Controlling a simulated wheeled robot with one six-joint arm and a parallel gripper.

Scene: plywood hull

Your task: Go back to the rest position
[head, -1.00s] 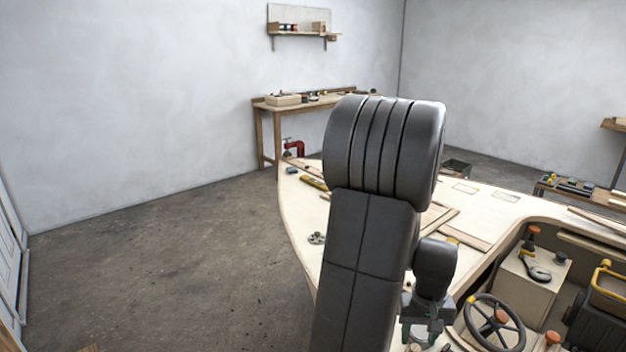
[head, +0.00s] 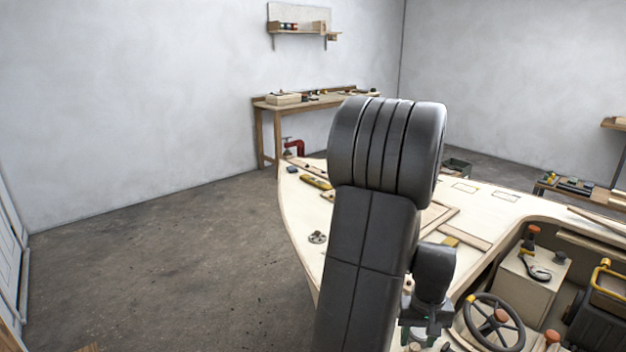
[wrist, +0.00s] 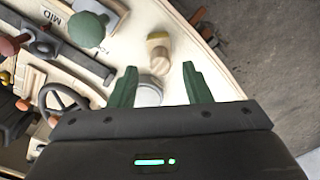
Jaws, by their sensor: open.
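My gripper shows in the wrist view (wrist: 158,86) with its two green fingers spread apart and nothing held between them. It also shows in the head view (head: 420,335), low beside my dark arm and over the plywood hull (head: 298,215). In the wrist view a pale round piece (wrist: 149,93) lies beyond and partly behind the fingers. A small wooden piece with a yellowish top (wrist: 158,50) stands past the fingertips. My arm hides part of the hull in the head view.
A black steering wheel (head: 494,322) and a box with a black-handled tool (head: 532,270) are in the hull's cockpit, right of my gripper. A red clamp (head: 296,147) is at the hull's far end. A workbench (head: 310,100) stands by the wall. The floor at left is clear.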

